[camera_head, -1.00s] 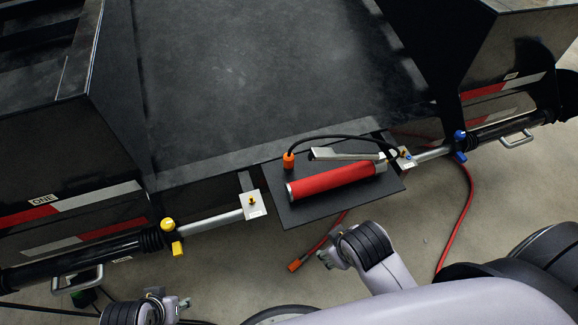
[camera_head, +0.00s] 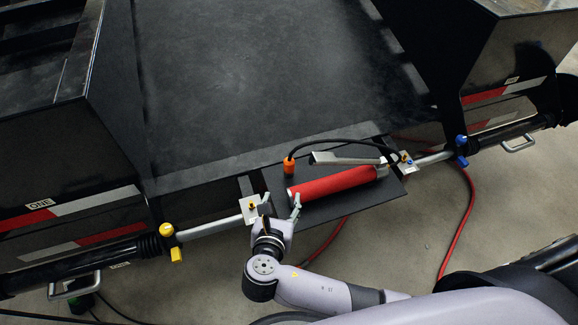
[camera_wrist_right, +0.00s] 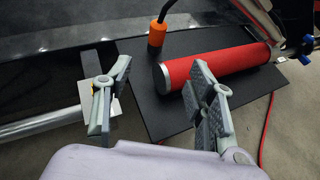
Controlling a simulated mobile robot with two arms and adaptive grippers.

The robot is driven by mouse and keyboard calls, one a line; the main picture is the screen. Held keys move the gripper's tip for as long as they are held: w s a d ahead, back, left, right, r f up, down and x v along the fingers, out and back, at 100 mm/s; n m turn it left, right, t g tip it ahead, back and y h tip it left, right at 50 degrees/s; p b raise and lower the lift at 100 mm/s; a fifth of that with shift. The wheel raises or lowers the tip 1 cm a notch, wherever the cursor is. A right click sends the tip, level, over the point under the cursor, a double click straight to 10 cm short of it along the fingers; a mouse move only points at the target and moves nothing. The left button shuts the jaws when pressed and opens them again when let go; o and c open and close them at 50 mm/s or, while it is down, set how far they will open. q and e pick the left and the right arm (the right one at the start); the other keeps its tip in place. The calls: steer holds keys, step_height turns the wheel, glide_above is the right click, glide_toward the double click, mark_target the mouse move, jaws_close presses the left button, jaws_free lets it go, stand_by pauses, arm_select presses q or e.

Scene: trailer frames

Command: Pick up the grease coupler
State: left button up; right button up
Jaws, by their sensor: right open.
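The grease coupler (camera_head: 289,166) is the orange cylinder at the end of a black hose. It stands upright on a dark plate, by the left end of the red grease gun (camera_head: 335,182). In the right wrist view the coupler (camera_wrist_right: 156,38) is at top centre, beyond the fingertips and between their lines. My right gripper (camera_head: 281,203) is open and empty, on the near side of the coupler and apart from it. Its right finger overlaps the grease gun's near end in the picture; I cannot tell whether they touch. My left gripper is out of view.
The dark plate (camera_head: 360,203) juts from the trailer's edge. A silver bracket (camera_head: 249,210) with a brass fitting is close to my right gripper's left finger. The gun's lever (camera_head: 345,157) and black hose (camera_head: 335,141) arch behind the gun. A red hose (camera_head: 463,220) hangs right.

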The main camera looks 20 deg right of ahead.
steer(key=b, duration=0.3)
glide_toward(288, 166)
steer(key=shift+n+t, duration=0.3)
steer(key=x, duration=0.4)
steer(key=shift+w+d+f, duration=0.15)
steer(key=shift+d+f, duration=0.05)
steer(key=shift+f, duration=0.2)
steer(key=b+x, duration=0.1)
steer(key=x, duration=0.4)
steer(key=shift+f, duration=0.1)
steer(key=shift+w+d+f, duration=0.1)
steer(key=shift+w+d, duration=0.05)
steer(key=shift+w, duration=0.2)
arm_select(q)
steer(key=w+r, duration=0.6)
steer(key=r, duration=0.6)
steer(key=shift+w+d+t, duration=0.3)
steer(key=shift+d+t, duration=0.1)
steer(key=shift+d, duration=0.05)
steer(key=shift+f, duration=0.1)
arm_select(e)
jaws_close()
